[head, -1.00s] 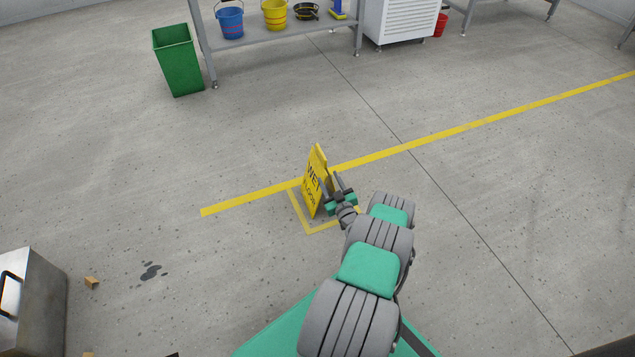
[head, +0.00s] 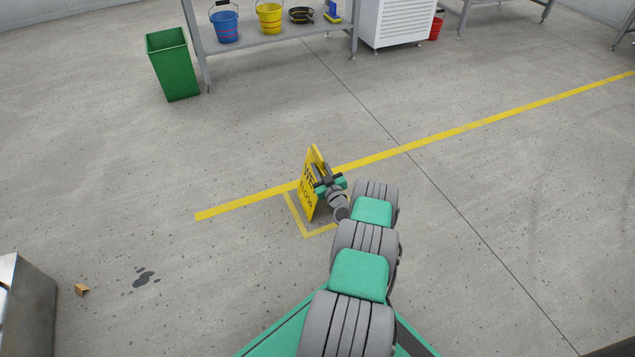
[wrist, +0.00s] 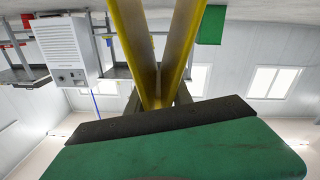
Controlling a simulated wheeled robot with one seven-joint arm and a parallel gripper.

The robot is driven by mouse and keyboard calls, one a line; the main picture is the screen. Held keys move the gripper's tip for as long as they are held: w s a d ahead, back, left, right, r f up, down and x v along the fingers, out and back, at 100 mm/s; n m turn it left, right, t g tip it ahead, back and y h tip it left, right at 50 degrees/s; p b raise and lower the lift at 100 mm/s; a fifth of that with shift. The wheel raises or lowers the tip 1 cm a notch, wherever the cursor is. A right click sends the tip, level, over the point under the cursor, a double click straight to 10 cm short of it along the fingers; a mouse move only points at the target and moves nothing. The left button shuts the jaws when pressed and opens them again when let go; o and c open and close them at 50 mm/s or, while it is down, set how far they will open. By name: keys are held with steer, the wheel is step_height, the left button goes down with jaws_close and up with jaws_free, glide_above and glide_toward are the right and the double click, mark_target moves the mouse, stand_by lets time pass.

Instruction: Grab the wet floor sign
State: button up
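The wet floor sign (head: 310,194) is a yellow folding A-frame with dark lettering. It stands upright on the floor in a yellow-outlined square, mid-frame in the head view. My gripper (head: 321,173) is at its upper part, from the right, and covers some of the lettering. In the wrist view, which looks upside down, the sign's two yellow panels (wrist: 158,45) meet in a V just beyond my palm. My dark fingers (wrist: 158,100) stand apart, one on each side of that joined edge. I see no clear grip on it; the finger contact is partly hidden.
A yellow floor line (head: 440,136) runs behind the sign. A green bin (head: 172,68) and a grey shelf (head: 290,34) with buckets stand at the back. A metal cabinet (head: 28,305), a small brown block (head: 81,290) and a dark spill (head: 144,278) are at the left. Floor around the sign is clear.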

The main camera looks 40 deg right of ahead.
jaws_close()
stand_by(1.0)
